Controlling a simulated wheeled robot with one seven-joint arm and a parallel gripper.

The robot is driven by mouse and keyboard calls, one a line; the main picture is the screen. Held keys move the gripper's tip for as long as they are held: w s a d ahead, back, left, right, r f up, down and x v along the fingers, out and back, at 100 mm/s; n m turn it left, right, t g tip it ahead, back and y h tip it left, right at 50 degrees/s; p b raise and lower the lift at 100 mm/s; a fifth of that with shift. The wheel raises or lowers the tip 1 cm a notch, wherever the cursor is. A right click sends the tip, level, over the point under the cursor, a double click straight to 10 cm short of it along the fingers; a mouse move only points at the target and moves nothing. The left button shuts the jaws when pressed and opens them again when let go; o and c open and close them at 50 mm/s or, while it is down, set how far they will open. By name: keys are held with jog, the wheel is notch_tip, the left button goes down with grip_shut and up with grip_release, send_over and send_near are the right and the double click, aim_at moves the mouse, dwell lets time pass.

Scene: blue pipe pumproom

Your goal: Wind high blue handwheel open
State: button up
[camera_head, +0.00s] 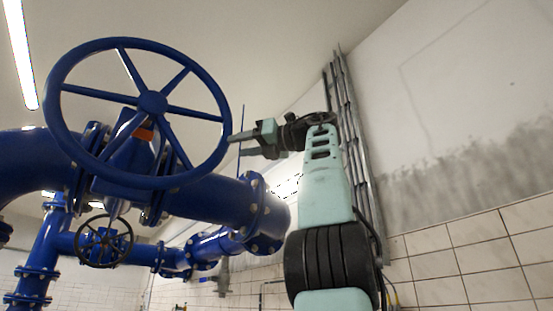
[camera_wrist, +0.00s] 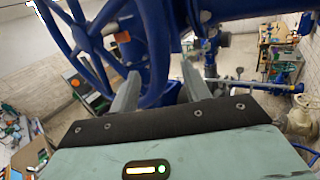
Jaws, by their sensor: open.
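The high blue handwheel (camera_head: 152,103) is a large spoked ring at the upper left of the head view, mounted on a blue valve. My gripper (camera_head: 240,143) is at the right side of its rim, with its fingers pointing left at it. In the wrist view the handwheel (camera_wrist: 98,32) fills the upper left. There my gripper (camera_wrist: 159,68) has its two fingers apart, with a section of blue rim showing between them. Whether a finger touches the rim cannot be told.
A thick blue flanged pipe (camera_head: 215,198) runs behind and below the handwheel. A smaller dark handwheel (camera_head: 104,241) sits lower left. Grey vertical conduits (camera_head: 352,130) run up the wall behind my arm. A workbench (camera_wrist: 276,50) stands far below at right.

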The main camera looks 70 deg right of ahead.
jog(key=s, duration=1)
jog(key=shift+s+d+f+p, duration=0.15)
jog(key=shift+d+f+p, duration=0.05)
jog(key=shift+f+p, duration=0.15)
